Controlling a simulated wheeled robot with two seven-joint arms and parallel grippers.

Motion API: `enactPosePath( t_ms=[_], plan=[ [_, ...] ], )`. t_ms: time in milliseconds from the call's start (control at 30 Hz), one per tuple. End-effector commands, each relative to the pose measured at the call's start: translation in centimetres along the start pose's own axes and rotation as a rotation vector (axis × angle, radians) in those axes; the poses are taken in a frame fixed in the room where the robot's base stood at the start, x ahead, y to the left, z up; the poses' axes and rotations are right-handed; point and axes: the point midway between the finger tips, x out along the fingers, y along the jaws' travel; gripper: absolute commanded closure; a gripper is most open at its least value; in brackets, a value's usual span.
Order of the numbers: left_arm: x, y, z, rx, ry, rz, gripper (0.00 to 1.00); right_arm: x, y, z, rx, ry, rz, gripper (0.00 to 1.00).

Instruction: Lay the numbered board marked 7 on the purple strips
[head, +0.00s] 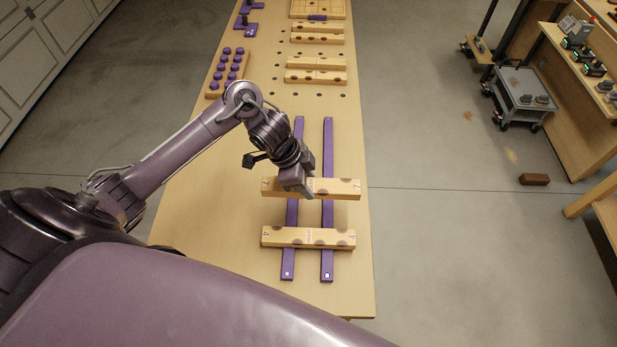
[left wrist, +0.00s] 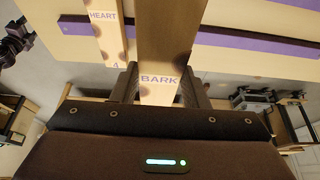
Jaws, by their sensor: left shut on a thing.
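A pale wooden board (head: 335,188) with dark oval patches has an end mark that looks like a 7. My left gripper (head: 298,188) is shut on it around its middle. In the left wrist view the held board (left wrist: 165,40) reads BARK at its near end. It lies crosswise over the two purple strips, the left strip (head: 291,215) and the right strip (head: 328,150), and looks raised above them. Another board (head: 285,236), marked 4, lies across the strips nearer the front; it shows HEART in the left wrist view (left wrist: 103,22). My right gripper is out of view.
Further back on the bench (head: 190,215) lie more boards (head: 316,77) and a rack of purple-topped pegs (head: 215,87). Small holes dot the bench there. Both strips are bare behind the held board. A grey cart (head: 525,92) stands off to the right.

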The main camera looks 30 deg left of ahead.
Motion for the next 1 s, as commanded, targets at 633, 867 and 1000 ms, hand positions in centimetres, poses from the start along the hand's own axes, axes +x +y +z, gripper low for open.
enactPosePath(
  t_ms=[633, 867, 1000],
  plan=[
    [1.7, 0.0, 0.7, -0.003, 0.001, -0.001, 0.86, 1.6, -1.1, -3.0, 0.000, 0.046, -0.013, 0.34],
    [4.0, 0.0, 1.8, -0.003, -0.001, 0.000, 0.86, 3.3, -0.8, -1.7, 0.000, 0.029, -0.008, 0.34],
    [5.5, 0.0, 2.5, -0.004, 0.000, -0.001, 0.86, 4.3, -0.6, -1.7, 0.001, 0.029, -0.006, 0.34]
  ],
)
